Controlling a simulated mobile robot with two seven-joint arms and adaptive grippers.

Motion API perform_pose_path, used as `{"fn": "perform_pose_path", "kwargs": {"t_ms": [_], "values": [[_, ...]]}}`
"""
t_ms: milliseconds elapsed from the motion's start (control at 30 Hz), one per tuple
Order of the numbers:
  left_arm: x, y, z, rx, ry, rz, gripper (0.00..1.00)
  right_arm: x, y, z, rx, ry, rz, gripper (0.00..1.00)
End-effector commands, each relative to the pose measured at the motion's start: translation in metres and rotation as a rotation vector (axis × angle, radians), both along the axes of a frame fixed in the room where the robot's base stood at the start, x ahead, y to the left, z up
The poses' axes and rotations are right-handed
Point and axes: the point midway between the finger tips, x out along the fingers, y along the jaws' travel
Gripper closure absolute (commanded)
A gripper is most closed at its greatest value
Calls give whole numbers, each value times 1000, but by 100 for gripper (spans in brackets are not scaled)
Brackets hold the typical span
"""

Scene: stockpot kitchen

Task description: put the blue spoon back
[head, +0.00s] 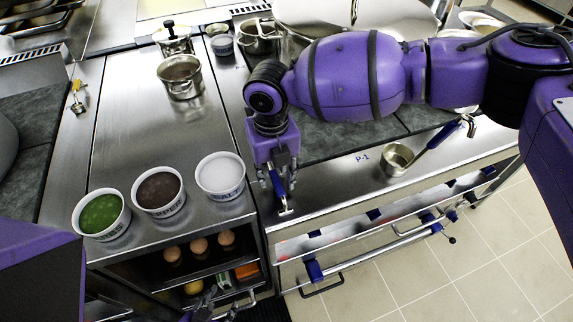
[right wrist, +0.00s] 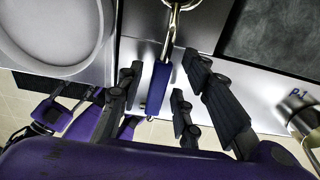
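The blue spoon (right wrist: 160,86), with a blue handle and a metal head, lies near the front of the steel counter. In the right wrist view its handle is between the spread dark fingers of my right gripper (right wrist: 158,95), with gaps at both sides. In the head view the right gripper (head: 279,176) points down over the counter and partly hides the spoon (head: 284,210). My left gripper (head: 207,302) is low, in front of the open shelf; its finger state is unclear.
Three white bowls (head: 220,176) stand left of the right gripper. A blue-handled ladle (head: 437,135) lies to the right, beside the P-1 mark. Blue-handled items (head: 315,270) are along the counter front. A small pot (head: 181,77) stands farther back.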

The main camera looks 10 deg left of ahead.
Motion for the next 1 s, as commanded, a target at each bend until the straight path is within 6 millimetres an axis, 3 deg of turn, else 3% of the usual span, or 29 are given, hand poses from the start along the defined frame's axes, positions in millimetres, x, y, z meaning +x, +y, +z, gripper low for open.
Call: {"fn": "perform_pose_path", "kwargs": {"t_ms": [300, 500, 667, 1000], "values": [[-1, 0, -1, 0, 2, 0, 60, 0, 0, 67, 1, 0, 1, 67], [-1, 0, -1, 0, 3, 0, 60, 0, 0, 98, 0, 0, 1, 67], [-1, 0, -2, 0, 3, 0, 60, 0, 0, 108, -1, 2, 1, 67], [-3, 0, -1, 1, 4, 1, 60, 0, 0, 109, -1, 1, 1, 67]]}}
